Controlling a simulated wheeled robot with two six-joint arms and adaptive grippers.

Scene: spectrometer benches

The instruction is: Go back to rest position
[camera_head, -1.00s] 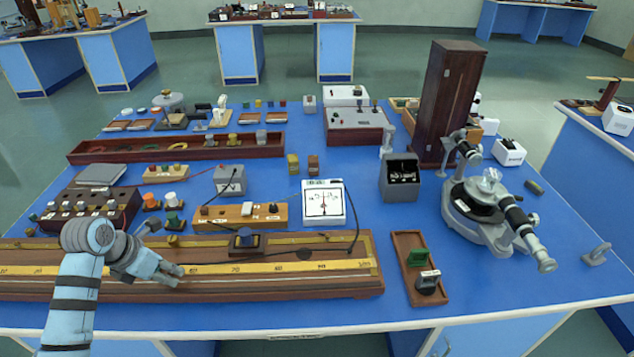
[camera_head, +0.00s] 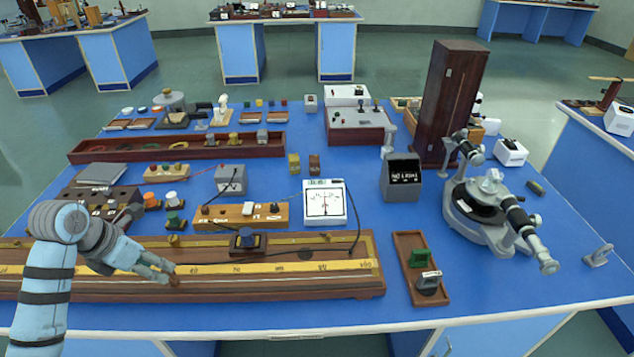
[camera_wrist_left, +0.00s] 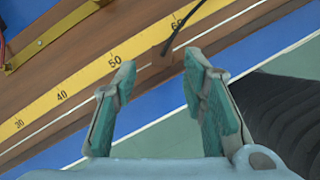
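My left gripper (camera_head: 172,274) is above the front-left part of the long wooden metre bridge (camera_head: 340,285) with its yellow scale. In the left wrist view its two green-padded fingers (camera_wrist_left: 155,110) stand apart, with nothing between them but the board's edge and the blue table top below. A thin dark wire (camera_wrist_left: 192,22) lies on the board just beyond the fingertips. My right gripper does not show in the head view.
A dark jockey block (camera_head: 248,240) sits on the metre bridge. A white meter (camera_head: 324,203) stands behind it. A wooden tray (camera_head: 437,290) and a grey spectrometer (camera_head: 470,225) are on the right.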

